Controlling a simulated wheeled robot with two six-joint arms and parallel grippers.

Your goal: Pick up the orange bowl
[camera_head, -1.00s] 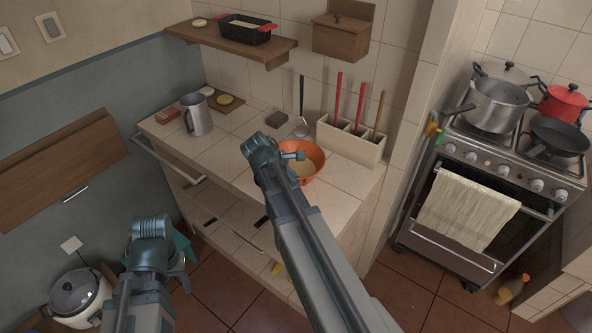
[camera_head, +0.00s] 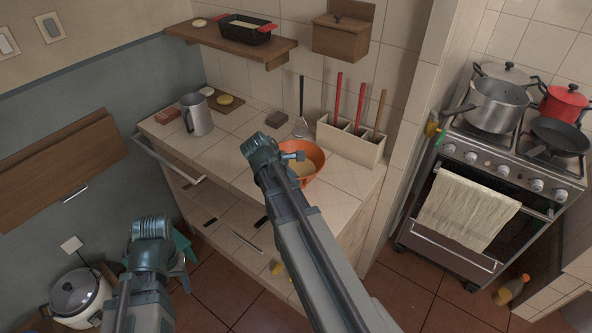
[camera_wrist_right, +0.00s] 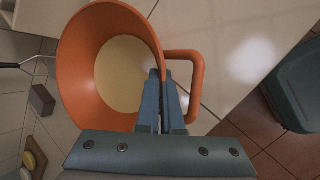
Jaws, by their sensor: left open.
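The orange bowl (camera_head: 317,158) stands on the tiled counter, with pale contents inside. In the right wrist view, the orange bowl (camera_wrist_right: 82,70) fills the upper left, its handle loop at the right. My right gripper (camera_head: 294,156) is at the left side of the bowl in the head view. In the right wrist view, my right gripper (camera_wrist_right: 161,85) has its fingers close together on the bowl's wall beside the handle, one inside and one outside. The contact itself is partly hidden. My left gripper (camera_head: 151,225) is open and empty, low at the left, away from the bowl.
A utensil box (camera_head: 350,143) stands behind the bowl on the right. A wooden shelf (camera_head: 230,45) hangs above. The counter's left front is clear.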

